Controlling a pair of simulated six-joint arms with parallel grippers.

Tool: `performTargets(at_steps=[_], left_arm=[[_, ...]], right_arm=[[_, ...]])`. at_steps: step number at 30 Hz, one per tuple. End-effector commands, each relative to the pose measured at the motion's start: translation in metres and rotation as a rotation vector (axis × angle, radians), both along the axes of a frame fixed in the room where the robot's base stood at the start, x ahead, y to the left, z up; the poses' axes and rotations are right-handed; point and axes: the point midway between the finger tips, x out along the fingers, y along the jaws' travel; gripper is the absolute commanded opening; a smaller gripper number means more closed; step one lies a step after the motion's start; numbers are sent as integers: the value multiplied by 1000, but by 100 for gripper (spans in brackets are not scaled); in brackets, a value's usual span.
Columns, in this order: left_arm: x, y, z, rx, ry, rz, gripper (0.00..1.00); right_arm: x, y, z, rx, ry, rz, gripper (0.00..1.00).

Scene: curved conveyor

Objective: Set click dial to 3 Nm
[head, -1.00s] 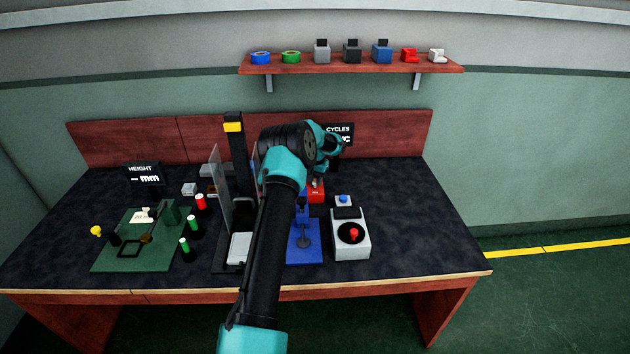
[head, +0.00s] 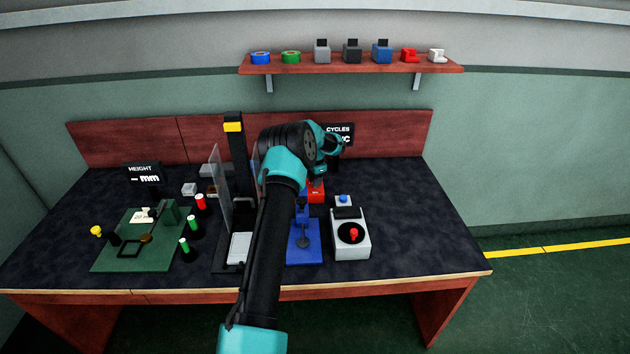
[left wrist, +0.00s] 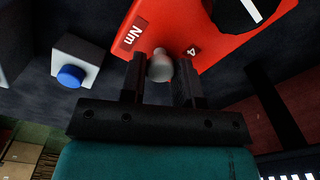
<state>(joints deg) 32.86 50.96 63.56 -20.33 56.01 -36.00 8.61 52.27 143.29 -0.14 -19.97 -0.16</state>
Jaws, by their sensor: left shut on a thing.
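The red torque unit (head: 316,195) stands toward the back of the bench, partly hidden by my left arm. In the left wrist view the red unit (left wrist: 205,25) shows "Nm" and "4" labels. A dark round dial (left wrist: 240,8) with a white pointer line is cut off by the top edge, so its full setting cannot be read. My left gripper (head: 320,176) is at the red unit. In the left wrist view its fingers (left wrist: 161,75) are shut on a small grey knob (left wrist: 160,66) at the unit's edge. My right gripper is not in view.
A white box with a blue button (left wrist: 70,76) is close beside the red unit. A grey box with a red knob (head: 352,246) and a blue fixture (head: 305,250) stand nearer the front. A dark CYCLES display (head: 345,131) is behind. The bench's right side is clear.

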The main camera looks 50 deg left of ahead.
Motion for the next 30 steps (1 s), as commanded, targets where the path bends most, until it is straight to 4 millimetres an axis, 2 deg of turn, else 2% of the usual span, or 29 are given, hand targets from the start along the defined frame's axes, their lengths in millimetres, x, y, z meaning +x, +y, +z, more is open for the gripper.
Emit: performTargets(at_steps=[17, 18, 26, 30], left_arm=[[0, 0, 1, 1, -1, -60, 6], [0, 0, 1, 1, -1, -60, 30], [0, 0, 0, 0, 0, -60, 55], [0, 0, 0, 0, 0, -59, 55]], right_arm=[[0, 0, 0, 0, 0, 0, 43], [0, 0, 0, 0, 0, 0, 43], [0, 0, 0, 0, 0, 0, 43], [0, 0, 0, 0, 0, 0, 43]])
